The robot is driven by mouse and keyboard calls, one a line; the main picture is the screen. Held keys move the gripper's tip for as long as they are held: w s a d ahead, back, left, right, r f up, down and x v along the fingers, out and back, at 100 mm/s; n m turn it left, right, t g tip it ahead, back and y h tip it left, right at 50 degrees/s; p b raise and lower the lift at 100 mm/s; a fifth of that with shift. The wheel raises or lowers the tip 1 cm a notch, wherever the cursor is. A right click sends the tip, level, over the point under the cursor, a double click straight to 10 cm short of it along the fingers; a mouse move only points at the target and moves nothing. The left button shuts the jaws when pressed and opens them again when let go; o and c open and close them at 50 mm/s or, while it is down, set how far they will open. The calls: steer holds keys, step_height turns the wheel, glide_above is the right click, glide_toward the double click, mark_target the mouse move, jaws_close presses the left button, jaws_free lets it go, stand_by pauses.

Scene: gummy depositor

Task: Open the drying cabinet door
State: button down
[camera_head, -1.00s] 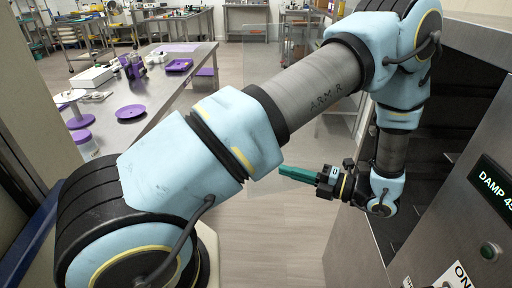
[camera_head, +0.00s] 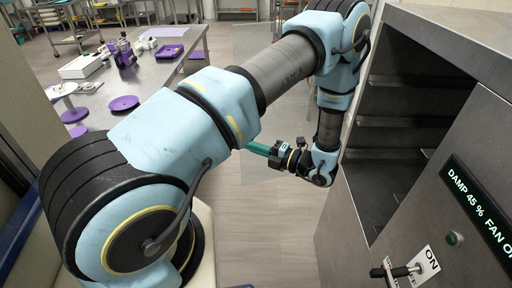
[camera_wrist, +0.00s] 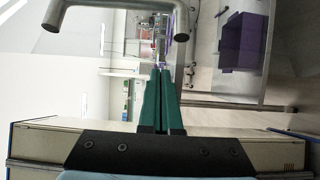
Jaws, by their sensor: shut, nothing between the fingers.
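The drying cabinet (camera_head: 432,190) is a steel box on the right of the head view. Its front opening shows dark shelves (camera_head: 405,122) inside. A clear, faint panel, which looks like the cabinet door (camera_head: 250,90), stands swung out from the opening, beyond my arm. My gripper (camera_head: 250,147) has green fingers and is in front of the opening, pointing left towards the panel. In the wrist view the fingers (camera_wrist: 160,75) are together and empty. A bent metal bar handle (camera_wrist: 118,4) shows above them, apart from the fingertips. Whether gripper and panel touch cannot be told.
A steel table (camera_head: 150,85) with purple dishes stands at left. Bare floor (camera_head: 265,225) lies between table and cabinet.

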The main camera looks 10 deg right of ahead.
steer(key=shift+w, duration=0.3)
steer(key=w+a+b, duration=0.1)
steer(key=w+b, duration=0.1)
steer(key=w, duration=0.8)
steer(key=shift+w+b, duration=0.25)
steer(key=shift+b, duration=0.1)
steer(key=shift+a, duration=0.1)
